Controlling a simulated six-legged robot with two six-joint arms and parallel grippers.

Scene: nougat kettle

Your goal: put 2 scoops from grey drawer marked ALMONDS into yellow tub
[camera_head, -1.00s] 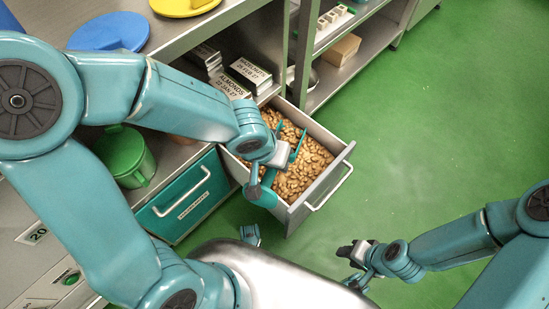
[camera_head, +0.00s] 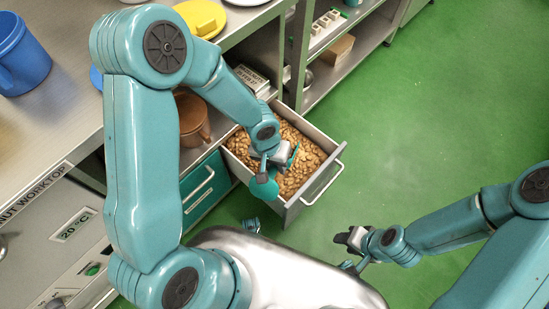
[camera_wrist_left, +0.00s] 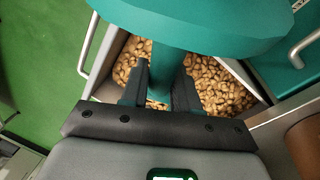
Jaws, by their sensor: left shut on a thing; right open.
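The open grey drawer (camera_head: 317,187) is full of tan almond-like nuts (camera_head: 301,143). They also show in the left wrist view (camera_wrist_left: 215,87). My left gripper (camera_head: 276,158) is over the drawer, shut on a teal scoop (camera_head: 263,187). In the left wrist view the scoop's stem is between the fingers (camera_wrist_left: 158,85), with a broad teal round part (camera_wrist_left: 190,22) above. I cannot tell whether the scoop holds nuts. A yellow round, lid-like thing (camera_head: 203,18) lies on the worktop; no yellow tub is clearly visible. My right gripper (camera_head: 354,252) is open and empty over the floor.
A blue tub (camera_head: 20,55) stands on the worktop at left. A brown pot (camera_head: 191,121) stands in the cabinet beside the drawer, above a closed teal drawer (camera_head: 201,191). Shelves (camera_head: 345,75) stand behind. Green floor (camera_head: 430,110) is clear at right.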

